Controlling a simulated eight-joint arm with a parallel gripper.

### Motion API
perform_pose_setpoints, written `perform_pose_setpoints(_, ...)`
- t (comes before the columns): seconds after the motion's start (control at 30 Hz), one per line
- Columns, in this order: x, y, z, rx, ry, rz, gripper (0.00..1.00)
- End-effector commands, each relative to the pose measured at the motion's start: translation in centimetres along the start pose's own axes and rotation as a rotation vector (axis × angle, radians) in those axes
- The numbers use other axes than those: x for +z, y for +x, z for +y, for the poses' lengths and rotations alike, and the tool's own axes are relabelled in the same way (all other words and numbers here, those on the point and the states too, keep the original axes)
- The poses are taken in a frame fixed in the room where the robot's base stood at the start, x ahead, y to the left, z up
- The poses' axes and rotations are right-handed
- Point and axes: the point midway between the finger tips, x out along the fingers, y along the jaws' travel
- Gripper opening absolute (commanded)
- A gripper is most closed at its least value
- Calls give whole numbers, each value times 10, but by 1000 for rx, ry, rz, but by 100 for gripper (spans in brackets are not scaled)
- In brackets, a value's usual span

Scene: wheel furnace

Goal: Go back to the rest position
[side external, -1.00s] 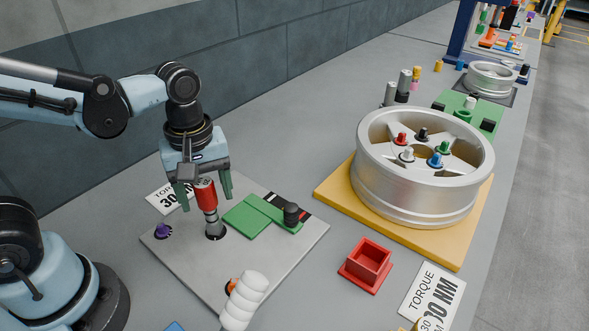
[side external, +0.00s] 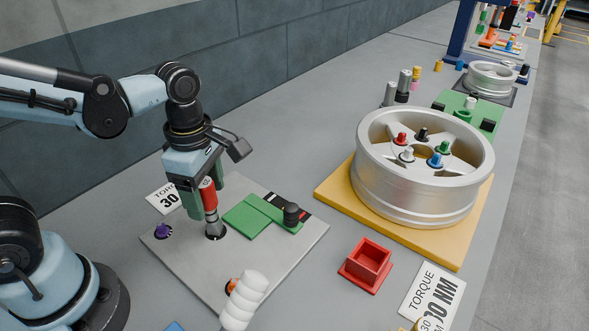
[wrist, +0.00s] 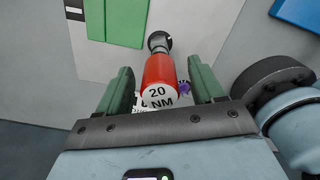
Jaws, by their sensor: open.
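My gripper (side external: 205,196) is open, pointing down over the grey plate (side external: 268,257), with its green fingers around or close beside a red tool (side external: 209,193). The red tool stands upright on a metal socket in the plate. In the wrist view, the tool (wrist: 159,75) lies between the two open fingers (wrist: 160,88), with a gap on each side. Its white end reads "20 NM". In the side view one finger partly hides it.
A silver wheel (side external: 420,195) with several coloured nuts sits on a yellow base (side external: 333,190). A red square holder (side external: 365,265) and a torque card (side external: 432,293) lie in front. Green blocks (side external: 248,215) are beside the tool. A grey wall (side external: 250,60) runs behind.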

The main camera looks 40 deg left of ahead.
Motion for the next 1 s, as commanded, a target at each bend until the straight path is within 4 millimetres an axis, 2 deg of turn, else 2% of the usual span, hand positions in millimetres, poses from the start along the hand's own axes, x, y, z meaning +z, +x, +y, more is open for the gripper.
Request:
perform_pose_setpoints(0.3, 0, 0, 0, 0, -125, 0, 67)
perform_pose_setpoints(1.0, 0, 0, 0, 0, -128, 0, 67)
